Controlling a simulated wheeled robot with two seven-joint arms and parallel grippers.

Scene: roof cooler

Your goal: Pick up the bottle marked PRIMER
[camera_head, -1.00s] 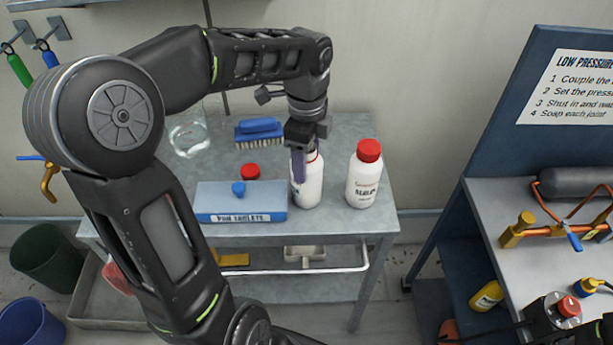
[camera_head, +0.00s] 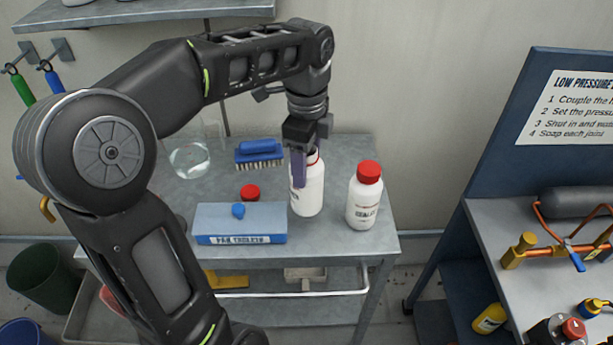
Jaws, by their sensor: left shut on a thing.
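My left gripper (camera_head: 300,170) is shut on a white bottle (camera_head: 309,192) with a little red showing at its neck. The fingers point down and cover much of the bottle's upper left. The bottle is upright and seems slightly above the grey cart top. Its label is mostly hidden, so I cannot read it. A second white bottle (camera_head: 364,198) with a red cap stands just to the right, apart from it; its small label looks like SEALER. My right gripper is not in view.
The grey cart (camera_head: 340,240) also holds a blue box (camera_head: 215,222) of pan tablets, a red cap (camera_head: 250,192) behind it, a blue brush (camera_head: 258,152) and a clear glass vessel (camera_head: 190,158). A workbench (camera_head: 490,225) with a blue sign panel stands right.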

